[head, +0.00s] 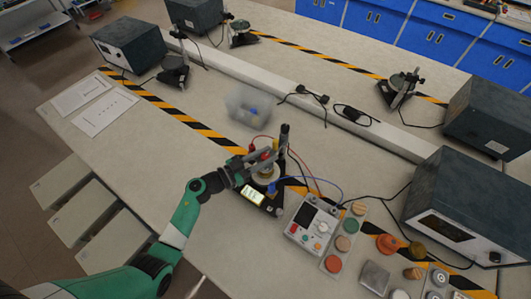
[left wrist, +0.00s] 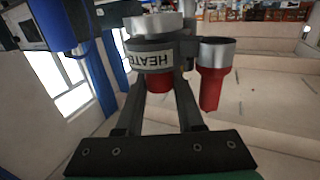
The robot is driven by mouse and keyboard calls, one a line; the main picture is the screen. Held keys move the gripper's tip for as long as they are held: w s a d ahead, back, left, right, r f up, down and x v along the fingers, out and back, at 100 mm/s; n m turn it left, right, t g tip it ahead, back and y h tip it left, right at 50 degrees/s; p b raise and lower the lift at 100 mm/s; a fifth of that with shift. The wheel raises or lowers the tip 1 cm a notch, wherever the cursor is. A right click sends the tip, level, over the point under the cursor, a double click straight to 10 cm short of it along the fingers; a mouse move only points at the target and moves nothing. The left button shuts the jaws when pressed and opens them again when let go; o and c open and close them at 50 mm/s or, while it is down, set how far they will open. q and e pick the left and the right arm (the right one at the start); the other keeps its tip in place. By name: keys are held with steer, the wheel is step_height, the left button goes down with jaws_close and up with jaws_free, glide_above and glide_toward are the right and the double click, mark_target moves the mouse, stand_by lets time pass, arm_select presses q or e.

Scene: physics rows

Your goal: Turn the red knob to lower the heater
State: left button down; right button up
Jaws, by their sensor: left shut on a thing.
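My left gripper (head: 262,160) is at a small upright apparatus with a black base (head: 262,198) and a lit screen. In the left wrist view its fingers (left wrist: 160,85) lie on both sides of a red knob (left wrist: 160,83). The knob shows below a dark collar with a white label reading HEAT (left wrist: 150,59), upside down, its end hidden. A silver cylinder (left wrist: 153,25) sits above the collar. A second red part with a silver top (left wrist: 211,85) stands to the right, outside the fingers. In the head view the gripper mostly hides the heater and knob. My right gripper is not in view.
A control box (head: 310,222) with wires stands right of the apparatus. Several coloured pieces and a grey block (head: 375,277) lie farther right. A clear bin (head: 248,105) stands behind. A large dark box (head: 470,210) fills the right side.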

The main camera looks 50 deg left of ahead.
arm_select(q)
steer(key=shift+f+m+g+h, duration=0.1)
steer(key=shift+m+g+h, duration=0.2)
steer(key=shift+m+h, duration=0.55)
steer(key=c, duration=0.8)
jaws_free()
steer(key=shift+n, duration=0.25)
